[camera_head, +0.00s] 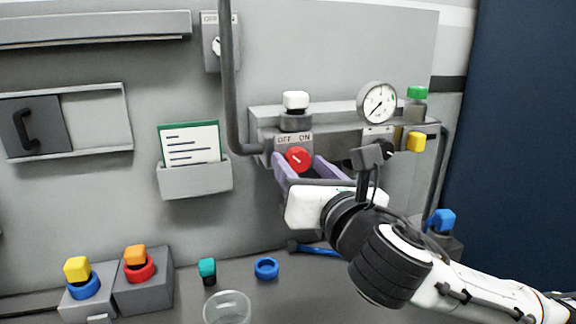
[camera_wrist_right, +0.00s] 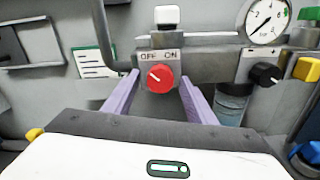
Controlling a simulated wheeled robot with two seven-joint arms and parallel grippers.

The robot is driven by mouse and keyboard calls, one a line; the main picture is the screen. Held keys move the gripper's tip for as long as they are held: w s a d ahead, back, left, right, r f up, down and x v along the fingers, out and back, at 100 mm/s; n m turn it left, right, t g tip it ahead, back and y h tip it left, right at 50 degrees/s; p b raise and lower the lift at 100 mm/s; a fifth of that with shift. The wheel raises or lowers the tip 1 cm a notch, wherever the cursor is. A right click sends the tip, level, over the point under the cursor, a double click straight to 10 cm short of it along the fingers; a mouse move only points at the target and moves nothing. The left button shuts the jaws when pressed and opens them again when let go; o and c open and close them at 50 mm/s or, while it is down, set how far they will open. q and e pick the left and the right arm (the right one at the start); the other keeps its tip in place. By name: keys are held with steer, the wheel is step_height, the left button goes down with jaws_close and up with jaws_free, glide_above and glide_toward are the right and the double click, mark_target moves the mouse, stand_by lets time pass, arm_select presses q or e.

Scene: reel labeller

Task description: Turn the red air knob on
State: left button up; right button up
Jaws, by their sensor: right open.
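The red air knob (camera_head: 299,158) is on the panel below an OFF/ON label, at the foot of a grey pipe. Its white pointer line slants to the upper left, toward the OFF side. My right gripper (camera_head: 294,172) is open in front of the knob, with a purple finger on each side. In the right wrist view the red knob (camera_wrist_right: 160,77) shows between the two fingertips (camera_wrist_right: 158,80). A gap shows between each finger and the knob, and I cannot tell how deep the fingers reach. My left gripper is not in view.
A pressure gauge (camera_head: 377,103) and a black knob (camera_head: 388,150) are right of the red knob. A white-capped fitting (camera_head: 295,101) is above it. A card holder (camera_head: 194,178) hangs left. Below are coloured caps, a blue ring (camera_head: 266,268) and a clear cup (camera_head: 228,308).

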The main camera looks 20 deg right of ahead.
steer(key=shift+w, duration=0.25)
steer(key=shift+s+r, duration=0.1)
steer(key=shift+s, duration=0.05)
steer(key=shift+c, duration=0.9)
steer(key=c, duration=0.9)
steer(key=shift+o, duration=0.2)
